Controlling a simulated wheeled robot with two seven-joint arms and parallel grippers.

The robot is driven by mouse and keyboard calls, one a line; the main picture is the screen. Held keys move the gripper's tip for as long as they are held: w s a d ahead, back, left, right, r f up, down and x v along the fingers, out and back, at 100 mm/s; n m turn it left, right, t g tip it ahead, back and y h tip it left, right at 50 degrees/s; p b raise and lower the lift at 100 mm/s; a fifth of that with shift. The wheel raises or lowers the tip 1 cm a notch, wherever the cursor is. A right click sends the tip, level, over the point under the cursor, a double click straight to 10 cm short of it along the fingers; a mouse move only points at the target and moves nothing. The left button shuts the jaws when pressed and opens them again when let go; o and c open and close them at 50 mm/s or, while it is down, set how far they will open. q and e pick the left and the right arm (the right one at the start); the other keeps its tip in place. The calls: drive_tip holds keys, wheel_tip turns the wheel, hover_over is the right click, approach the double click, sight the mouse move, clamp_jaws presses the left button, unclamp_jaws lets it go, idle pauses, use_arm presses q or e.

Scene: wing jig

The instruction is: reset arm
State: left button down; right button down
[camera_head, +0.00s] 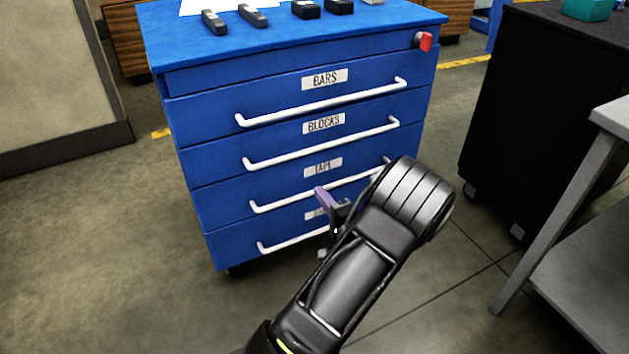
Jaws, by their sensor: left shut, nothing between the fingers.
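My left arm reaches in from the bottom middle and bends at its wrist in front of the blue drawer cabinet (190,140). My left gripper (327,202) is shut and empty, small and partly hidden behind my own arm. It shows in front of the two lower drawers, near the third white handle (285,204). Whether it touches the cabinet cannot be told. The drawers look closed. The top two labels read BARS (324,79) and BLOCKS (324,124); the lower two are hard to read, and the lowest is partly covered. My right gripper is not in view.
Several dark parts, including a dark bar (214,22), and a white sheet lie on the cabinet top. A red piece (424,41) sits at its upper right corner. A black cabinet (535,90) and a grey table (590,260) stand at right. The floor at left is clear.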

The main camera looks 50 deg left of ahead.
use_arm(q)
drive_tip(key=shift+s+d, duration=0.2)
drive_tip(key=shift+d, duration=0.45)
